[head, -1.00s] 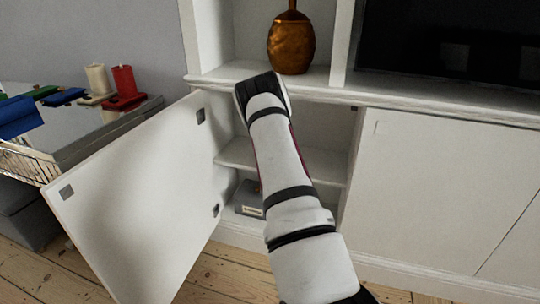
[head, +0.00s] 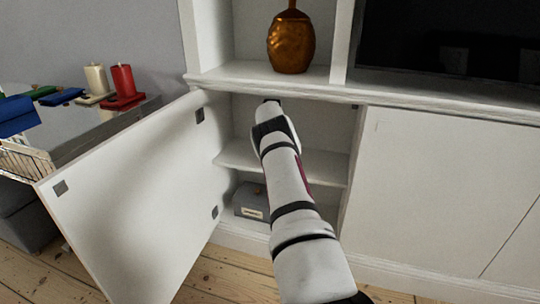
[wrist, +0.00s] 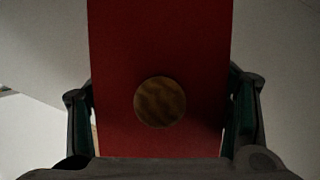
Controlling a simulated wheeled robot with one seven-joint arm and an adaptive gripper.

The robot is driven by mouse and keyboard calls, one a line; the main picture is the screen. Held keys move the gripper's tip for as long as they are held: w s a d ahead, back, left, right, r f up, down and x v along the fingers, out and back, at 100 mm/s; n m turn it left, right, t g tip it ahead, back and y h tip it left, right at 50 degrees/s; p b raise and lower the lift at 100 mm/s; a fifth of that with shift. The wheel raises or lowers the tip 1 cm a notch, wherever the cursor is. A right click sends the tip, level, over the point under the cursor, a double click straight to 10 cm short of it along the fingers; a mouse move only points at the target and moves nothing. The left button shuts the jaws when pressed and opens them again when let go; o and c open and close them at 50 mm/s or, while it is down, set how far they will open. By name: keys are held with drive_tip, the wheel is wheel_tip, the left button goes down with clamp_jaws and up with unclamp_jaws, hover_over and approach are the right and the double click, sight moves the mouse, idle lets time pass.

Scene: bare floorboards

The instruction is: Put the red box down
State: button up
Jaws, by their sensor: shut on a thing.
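The red box (wrist: 160,50) fills the middle of the wrist view, with a round wooden disc (wrist: 160,102) on its near face. My gripper (wrist: 163,118) is shut on the red box, with a finger at each side of it. In the head view my arm reaches into the open left compartment of the white cabinet (head: 430,180), above its middle shelf (head: 238,155). There the arm hides the red box and the fingers. I cannot tell whether the box touches the shelf.
The cabinet door (head: 130,200) stands open at left. A grey box (head: 250,199) with a label sits in the lower compartment. A bronze vase (head: 291,42) stands on top. Red candle (head: 122,80) and cream candle (head: 96,79) stand on a side table at left.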

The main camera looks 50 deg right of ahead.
drive_tip(key=shift+f, duration=0.7)
drive_tip(key=shift+f, duration=0.1)
drive_tip(key=o, duration=1.4)
drive_tip(key=shift+o, duration=0.2)
